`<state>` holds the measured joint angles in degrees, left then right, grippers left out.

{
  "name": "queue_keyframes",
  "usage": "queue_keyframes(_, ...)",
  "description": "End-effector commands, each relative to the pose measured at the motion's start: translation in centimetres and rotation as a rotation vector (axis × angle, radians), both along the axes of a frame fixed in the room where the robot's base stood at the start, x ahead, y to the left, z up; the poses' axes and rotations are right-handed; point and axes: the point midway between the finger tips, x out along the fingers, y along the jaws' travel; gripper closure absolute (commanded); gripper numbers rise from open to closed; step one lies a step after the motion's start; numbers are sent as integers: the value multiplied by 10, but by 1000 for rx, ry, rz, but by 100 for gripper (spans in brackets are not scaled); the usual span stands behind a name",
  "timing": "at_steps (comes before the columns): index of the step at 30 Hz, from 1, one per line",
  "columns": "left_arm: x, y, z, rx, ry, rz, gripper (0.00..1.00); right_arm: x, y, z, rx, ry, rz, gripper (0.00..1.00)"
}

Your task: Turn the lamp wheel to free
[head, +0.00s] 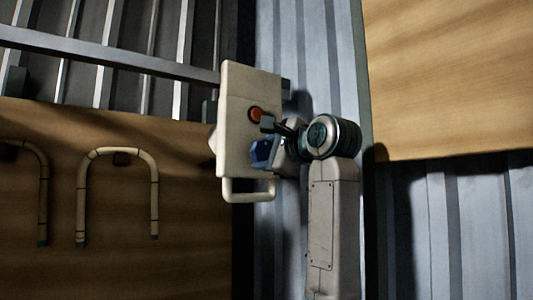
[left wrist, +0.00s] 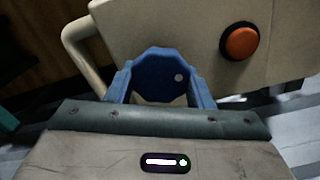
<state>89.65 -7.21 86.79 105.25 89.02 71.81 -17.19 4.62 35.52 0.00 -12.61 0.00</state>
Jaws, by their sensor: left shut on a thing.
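A cream control box (head: 240,95) is mounted on a rail, with an orange button on its front. The lamp wheel (left wrist: 158,72) is a dark blue knob with one white dot near its right edge, on the box's face below and left of the button in the left wrist view. My left gripper (left wrist: 160,85) is shut on the wheel, its blue fingers on both sides of it. In the head view my left gripper (head: 270,150) meets the box's right side, and the wheel is mostly hidden there. My right gripper is not in view.
The orange button (left wrist: 240,43) sits close to my left gripper; it also shows in the head view (head: 256,114). A looped cream handle (head: 250,196) hangs under the box. Bent rattan canes (head: 118,152) hang on a wooden board at left. A grey rail (head: 110,56) runs behind.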

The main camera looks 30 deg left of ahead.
Motion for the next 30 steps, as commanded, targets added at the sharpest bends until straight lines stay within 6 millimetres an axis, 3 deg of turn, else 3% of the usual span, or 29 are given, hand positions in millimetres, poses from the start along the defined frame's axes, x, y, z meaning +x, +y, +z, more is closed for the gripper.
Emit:
queue_keyframes(3, 0, 0, 0, -1, 0, 0, 76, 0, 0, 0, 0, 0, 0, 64)
queue_keyframes(4, 0, 0, 0, -1, 0, 0, 51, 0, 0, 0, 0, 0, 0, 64)
queue_keyframes(7, 0, 0, 0, -1, 0, 0, 31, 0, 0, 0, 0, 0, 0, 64)
queue_keyframes(19, -3, -9, -2, 0, -1, -2, 31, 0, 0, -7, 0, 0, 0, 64)
queue_keyframes(30, -30, -74, -4, 0, -1, -4, 31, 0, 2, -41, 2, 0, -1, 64)
